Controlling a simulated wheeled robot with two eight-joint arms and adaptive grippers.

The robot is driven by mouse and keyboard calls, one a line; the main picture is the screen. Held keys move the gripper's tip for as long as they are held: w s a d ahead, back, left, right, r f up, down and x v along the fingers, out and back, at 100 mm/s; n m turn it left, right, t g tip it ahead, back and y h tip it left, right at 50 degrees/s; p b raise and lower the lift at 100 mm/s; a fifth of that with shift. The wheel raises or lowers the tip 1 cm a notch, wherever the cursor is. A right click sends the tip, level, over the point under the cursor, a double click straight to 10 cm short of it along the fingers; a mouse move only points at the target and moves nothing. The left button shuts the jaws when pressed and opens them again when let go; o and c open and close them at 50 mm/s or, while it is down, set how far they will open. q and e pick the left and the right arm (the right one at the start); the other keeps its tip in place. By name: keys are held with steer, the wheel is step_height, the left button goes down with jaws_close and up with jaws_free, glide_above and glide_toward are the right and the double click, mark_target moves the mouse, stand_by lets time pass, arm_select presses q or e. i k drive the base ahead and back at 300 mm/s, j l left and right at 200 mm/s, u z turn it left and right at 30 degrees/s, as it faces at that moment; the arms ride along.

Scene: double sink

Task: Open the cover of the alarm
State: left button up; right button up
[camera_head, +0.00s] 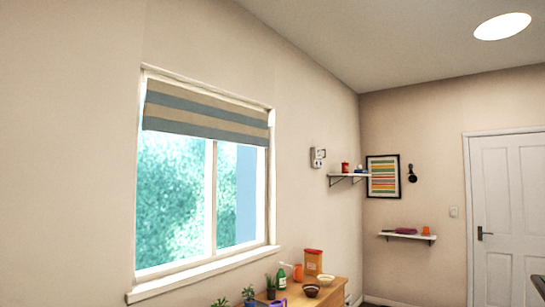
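A small white box-like device (317,158) is mounted on the left wall, to the right of the window and just above a white shelf. It may be the alarm, but it is too small to be sure. I cannot tell whether its cover is open or shut. Neither of my grippers shows in the head view.
A wooden cabinet (331,295) under the window holds bowls, a green bottle (281,277), an orange-red container (313,262) and plants. Two wall shelves (349,175) (408,236) carry small items. A white door (507,220) is shut at the right.

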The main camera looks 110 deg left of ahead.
mark_target(318, 152)
steer(key=u, duration=3.3)
steer(key=i+z, duration=0.35)
steer(key=i, duration=1.25)
steer(key=i+l+z, duration=0.1)
steer(key=i+z, duration=0.15)
steer(key=i, duration=1)
steer(key=i+j+z, duration=0.15)
steer(key=i+z, duration=0.15)
steer(key=i, duration=0.95)
